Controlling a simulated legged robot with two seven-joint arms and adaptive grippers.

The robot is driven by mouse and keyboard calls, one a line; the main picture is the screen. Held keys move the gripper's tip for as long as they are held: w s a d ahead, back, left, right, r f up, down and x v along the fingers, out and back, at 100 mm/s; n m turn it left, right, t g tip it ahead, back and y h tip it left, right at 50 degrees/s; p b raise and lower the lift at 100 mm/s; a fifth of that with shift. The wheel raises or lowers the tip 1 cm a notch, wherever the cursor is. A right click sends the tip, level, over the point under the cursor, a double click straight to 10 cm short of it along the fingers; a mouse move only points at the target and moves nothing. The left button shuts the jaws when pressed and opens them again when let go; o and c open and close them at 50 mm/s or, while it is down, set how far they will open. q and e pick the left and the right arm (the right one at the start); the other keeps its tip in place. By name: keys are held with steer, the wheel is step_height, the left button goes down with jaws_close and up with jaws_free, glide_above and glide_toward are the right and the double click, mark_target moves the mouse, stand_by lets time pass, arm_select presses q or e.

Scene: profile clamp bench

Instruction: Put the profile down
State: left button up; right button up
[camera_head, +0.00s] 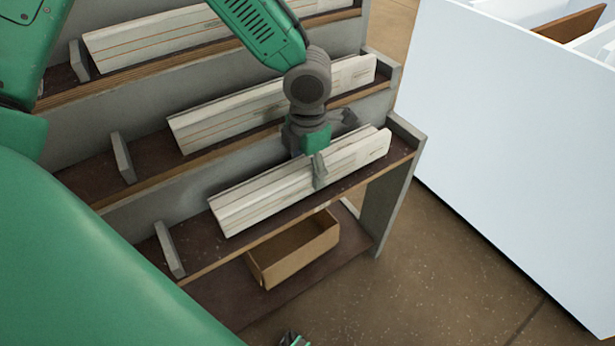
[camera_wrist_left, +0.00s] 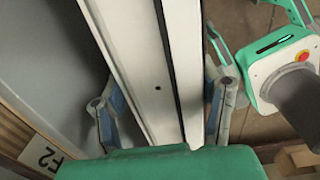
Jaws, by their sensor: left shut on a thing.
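A long white profile (camera_head: 262,190) with thin lines along it runs along the lowest of the three upper shelf levels in the head view. The profile also fills the middle of the left wrist view (camera_wrist_left: 140,60), between the two fingers (camera_wrist_left: 165,105). I cannot tell whether its underside touches the shelf board (camera_head: 195,238).
Two more white profiles lie on the middle (camera_head: 225,118) and top shelves (camera_head: 150,42). Grey end stops (camera_head: 168,250) stand at the shelves' left, and a side panel (camera_head: 405,130) closes the right. Below is an open wooden box (camera_head: 295,255). A large white cabinet (camera_head: 500,150) stands at right.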

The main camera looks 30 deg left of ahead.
arm_select(q)
steer(key=shift+w+d+f, duration=0.1)
steer(key=shift+d+f, duration=0.05)
steer(key=shift+f, duration=0.8)
steer(key=shift+r, duration=0.15)
arm_select(e)
steer(key=shift+d+f, duration=0.15)
steer(key=shift+f, duration=0.3)
arm_select(q)
steer(key=o, duration=1.3)
steer(key=shift+a, duration=0.3)
steer(key=shift+d, duration=0.1)
steer(key=shift+r, duration=0.3)
step_height(320, 180, up, 11)
steer(key=p, duration=0.4)
steer(key=shift+r+p, duration=0.15)
steer(key=shift+p, duration=0.15)
arm_select(e)
step_height(320, 180, up, 5)
